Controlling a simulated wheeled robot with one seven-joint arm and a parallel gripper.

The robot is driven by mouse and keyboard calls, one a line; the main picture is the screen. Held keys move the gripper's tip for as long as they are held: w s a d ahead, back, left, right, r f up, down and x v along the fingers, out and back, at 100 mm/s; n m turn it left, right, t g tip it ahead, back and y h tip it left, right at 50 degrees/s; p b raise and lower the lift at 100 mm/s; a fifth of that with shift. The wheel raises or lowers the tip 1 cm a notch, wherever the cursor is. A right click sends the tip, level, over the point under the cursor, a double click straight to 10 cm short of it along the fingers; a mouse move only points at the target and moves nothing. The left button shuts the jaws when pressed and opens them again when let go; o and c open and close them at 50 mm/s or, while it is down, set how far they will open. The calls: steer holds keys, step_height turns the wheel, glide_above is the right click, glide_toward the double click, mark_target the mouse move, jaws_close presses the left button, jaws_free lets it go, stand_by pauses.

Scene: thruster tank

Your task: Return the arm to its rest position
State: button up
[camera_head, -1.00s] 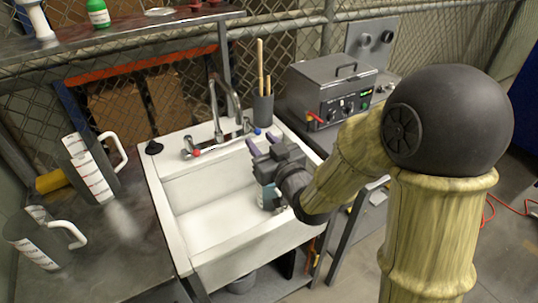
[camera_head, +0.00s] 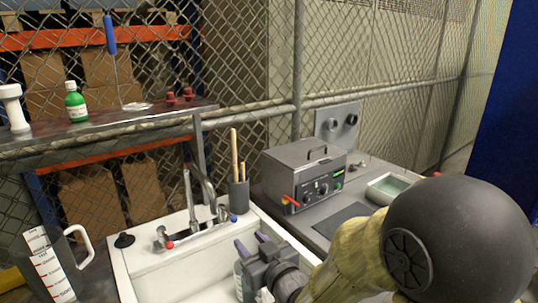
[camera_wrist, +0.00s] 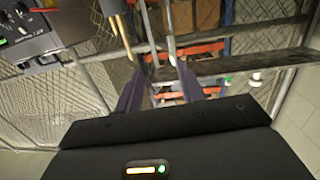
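My gripper (camera_head: 252,245) is above the right part of the white sink (camera_head: 125,283), near its back right edge. Its two purple-grey fingers point toward the back of the sink. In the wrist view my gripper (camera_wrist: 158,85) has its fingers clearly apart, with nothing held between them. My arm comes in from the lower right of the head view, with a large dark round joint in front. That joint and the picture's lower edge hide part of the arm and of the sink.
A faucet (camera_head: 197,195) and a grey holder with wooden sticks (camera_head: 238,194) stand behind the sink. A grey heated-bath machine (camera_head: 303,178) is on the right counter, beside a tray (camera_head: 388,188). A measuring jug (camera_head: 48,262) stands left. A shelf (camera_head: 110,122) holds a green bottle (camera_head: 76,102).

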steer(key=d+f+m+g+h+p, duration=0.2)
steer(key=d+f+h, duration=0.15)
steer(key=d, duration=0.35)
steer(key=s+d+f+m+g+h+p, duration=0.1)
steer(key=s+d+m+g+h+p, duration=0.3)
steer(key=s+d+g, duration=0.5)
steer(key=s+d+h+p, duration=0.1)
steer(key=s+d, duration=0.3)
steer(key=shift+s+d+f+m+g+h, duration=0.2)
steer(key=shift+f+m+g+h, duration=0.1)
steer(key=shift+m+h, duration=0.1)
